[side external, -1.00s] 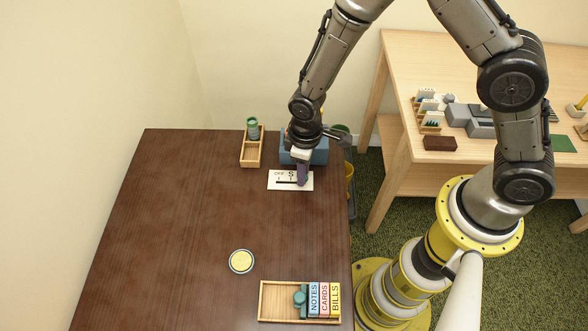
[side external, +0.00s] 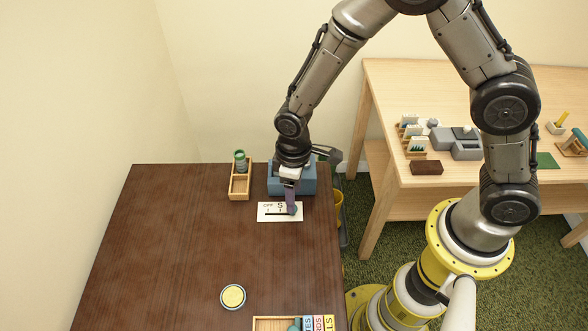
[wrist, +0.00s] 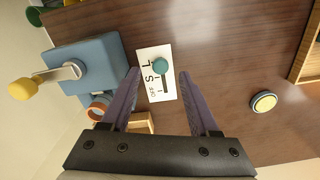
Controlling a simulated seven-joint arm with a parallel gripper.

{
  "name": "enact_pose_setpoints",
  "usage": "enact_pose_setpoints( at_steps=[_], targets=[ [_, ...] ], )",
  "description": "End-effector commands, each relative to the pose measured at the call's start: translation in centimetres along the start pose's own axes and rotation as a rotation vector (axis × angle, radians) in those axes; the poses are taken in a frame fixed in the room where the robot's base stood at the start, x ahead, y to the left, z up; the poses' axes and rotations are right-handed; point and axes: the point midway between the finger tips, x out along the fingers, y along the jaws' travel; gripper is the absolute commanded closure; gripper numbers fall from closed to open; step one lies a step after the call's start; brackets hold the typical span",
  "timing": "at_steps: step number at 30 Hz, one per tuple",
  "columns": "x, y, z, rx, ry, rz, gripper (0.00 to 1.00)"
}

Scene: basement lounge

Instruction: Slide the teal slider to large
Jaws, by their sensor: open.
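The white slider card (side external: 266,212) lies on the dark wooden table, marked OFF, S and, in the wrist view, L. The card (wrist: 168,95) has a dark slot along it. The round teal slider knob (wrist: 160,66) sits near the L end of the slot, beside the L mark. My gripper (side external: 292,210) is low over the right end of the card in the side view and hides the knob and the L there. In the wrist view my gripper (wrist: 158,73) is open, with one purple finger on each side of the knob and a visible gap to each.
A blue box (side external: 308,178) stands just behind the card. A wooden tray (side external: 239,190) with a green-topped item is behind left. A round yellow disc (side external: 232,297) and another wooden tray (side external: 266,323) are nearer the front. The table's left and middle are clear.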

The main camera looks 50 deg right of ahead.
Motion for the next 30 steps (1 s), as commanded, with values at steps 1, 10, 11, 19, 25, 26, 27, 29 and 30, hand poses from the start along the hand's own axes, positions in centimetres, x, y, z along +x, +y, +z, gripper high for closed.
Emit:
enact_pose_setpoints(
  at_steps=[1,10,11,19,25,26,27,29,30],
  targets=[
    [-1.4,0.0,-0.2,0.0,0.008,0.001,0.39],
    [-7.5,0.0,-0.1,0.0,0.005,0.001,0.39],
    [-7.9,0.0,-0.1,0.0,0.004,0.001,0.39],
    [-10.0,0.0,0.0,0.0,0.0,0.0,0.39],
    [-10.1,0.0,0.1,0.0,-0.001,0.0,0.39],
    [-10.1,0.0,0.1,0.0,-0.001,0.0,0.39],
    [-10.1,0.0,0.1,0.0,-0.001,0.0,0.39],
    [-10.1,0.1,0.1,0.002,-0.001,0.0,0.39],
    [-10.2,0.4,0.0,0.009,0.003,0.001,0.39]
  ],
)
